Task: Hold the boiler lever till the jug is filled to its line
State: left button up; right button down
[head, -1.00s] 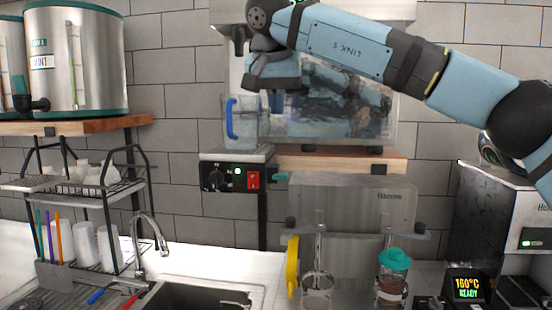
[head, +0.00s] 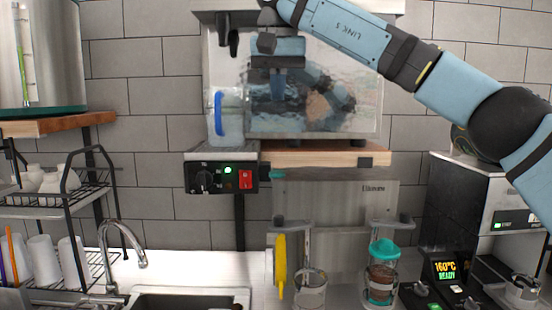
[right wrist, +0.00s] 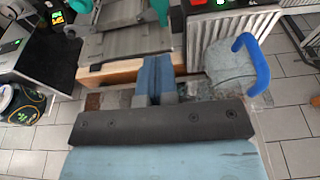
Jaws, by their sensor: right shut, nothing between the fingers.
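A clear jug with a blue handle (head: 219,114) stands on the left end of the shelf unit; it also shows in the right wrist view (right wrist: 232,68). I cannot make out its fill line or water level. A black tap or lever (head: 228,38) hangs above the jug from the pale boiler housing (head: 206,45). My right gripper (head: 278,96) is shut and empty. Its blue fingers point down, right of the jug and in front of the glossy panel. It touches neither lever nor jug. In the right wrist view the fingers (right wrist: 154,75) are together. My left gripper is not in view.
A control box (head: 222,177) with a green light and red switch is below the jug. The wooden shelf (head: 325,157) runs right of it. A dish rack (head: 70,215) stands left.

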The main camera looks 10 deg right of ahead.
aim_at(277, 172)
jog(key=x, duration=0.4)
jog(key=p+x, duration=0.1)
jog(key=x, duration=0.3)
jog(key=s+p+x, duration=0.1)
jog(key=x, duration=0.3)
jog(key=shift+f, duration=0.45)
jog(key=shift+s+f, duration=0.1)
jog(key=shift+f, duration=0.4)
jog(key=shift+f, duration=0.1)
